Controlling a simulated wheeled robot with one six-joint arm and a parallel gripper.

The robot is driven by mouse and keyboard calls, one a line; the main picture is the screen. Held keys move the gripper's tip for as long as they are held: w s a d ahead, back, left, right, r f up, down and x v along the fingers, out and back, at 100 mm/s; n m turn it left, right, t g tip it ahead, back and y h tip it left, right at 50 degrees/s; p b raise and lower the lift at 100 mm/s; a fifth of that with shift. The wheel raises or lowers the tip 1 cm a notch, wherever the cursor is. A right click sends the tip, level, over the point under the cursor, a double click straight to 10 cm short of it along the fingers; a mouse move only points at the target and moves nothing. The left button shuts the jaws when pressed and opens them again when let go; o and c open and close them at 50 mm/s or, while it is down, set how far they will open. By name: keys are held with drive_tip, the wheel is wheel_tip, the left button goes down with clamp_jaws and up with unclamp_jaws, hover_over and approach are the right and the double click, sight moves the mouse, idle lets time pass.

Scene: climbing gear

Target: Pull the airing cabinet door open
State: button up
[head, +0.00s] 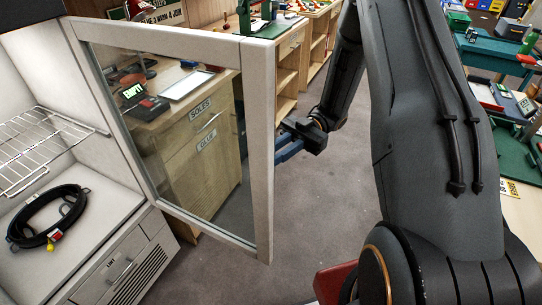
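The airing cabinet door (258,150), a pale frame around a clear pane, stands swung open at the left-centre of the head view. Its inner face is toward me, and the cabinet interior (35,65) shows to its left. My gripper (281,143), with blue fingers, is at the right of the door's free edge, about midway up. The fingertips reach close to the outer side of the door frame. The frame hides any handle there, so I cannot tell whether the fingers touch or hold one.
Inside the cabinet are a wire rack (45,140) and a black coiled loop (47,217) on the floor. A drawer (125,265) is below. Wooden units (195,150) show through the pane. Grey floor (315,200) is clear right of the door. A teal bench (490,52) stands far right.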

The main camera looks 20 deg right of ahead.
drive_tip(key=shift+d, duration=0.1)
drive_tip(key=b+v, duration=0.3)
drive_tip(key=v, duration=0.4)
drive_tip(key=shift+w+d, duration=0.2)
drive_tip(key=shift+d, duration=0.05)
